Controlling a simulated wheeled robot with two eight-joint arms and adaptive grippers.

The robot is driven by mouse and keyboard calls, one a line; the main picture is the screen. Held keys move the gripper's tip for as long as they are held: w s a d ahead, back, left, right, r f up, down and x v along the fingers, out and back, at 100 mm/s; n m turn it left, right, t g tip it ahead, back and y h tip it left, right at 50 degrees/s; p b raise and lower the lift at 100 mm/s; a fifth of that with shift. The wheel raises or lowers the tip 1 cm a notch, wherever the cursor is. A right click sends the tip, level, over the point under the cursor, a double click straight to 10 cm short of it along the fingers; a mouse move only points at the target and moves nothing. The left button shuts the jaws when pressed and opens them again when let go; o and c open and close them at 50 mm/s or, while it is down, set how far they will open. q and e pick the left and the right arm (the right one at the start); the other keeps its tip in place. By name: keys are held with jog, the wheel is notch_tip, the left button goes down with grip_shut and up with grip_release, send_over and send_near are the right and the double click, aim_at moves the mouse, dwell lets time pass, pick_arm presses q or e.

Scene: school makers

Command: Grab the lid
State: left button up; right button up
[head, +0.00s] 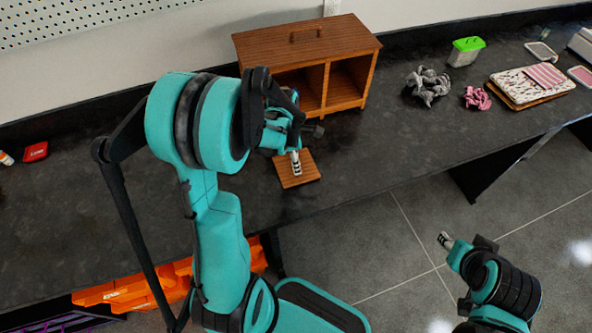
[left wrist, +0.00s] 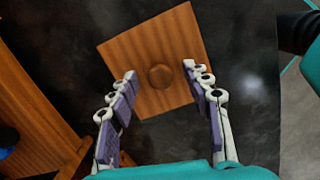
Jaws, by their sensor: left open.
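A small square wooden lid (head: 298,181) lies flat on the dark worktop, in front of the wooden cabinet. In the left wrist view the lid (left wrist: 150,45) shows a round knob (left wrist: 161,76) at its middle. My left gripper (head: 296,160) is above the lid, partly hiding its back part in the head view. In the left wrist view its open fingers (left wrist: 159,71) point at the lid, one on each side of the knob, with nothing held between them. My right gripper (head: 446,240) is off the worktop over the floor; its finger opening is too small to judge.
A wooden cabinet (head: 310,52) with open compartments and a top handle stands just behind the lid. To the right are grey cloth (head: 428,86), pink cloth (head: 477,98), a green-topped container (head: 466,50) and folded fabric (head: 530,87). The worktop left of my arm is mostly clear.

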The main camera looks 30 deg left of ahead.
pick_arm(q)
grip_shut()
jog(key=shift+r, duration=0.1)
dwell(0.3)
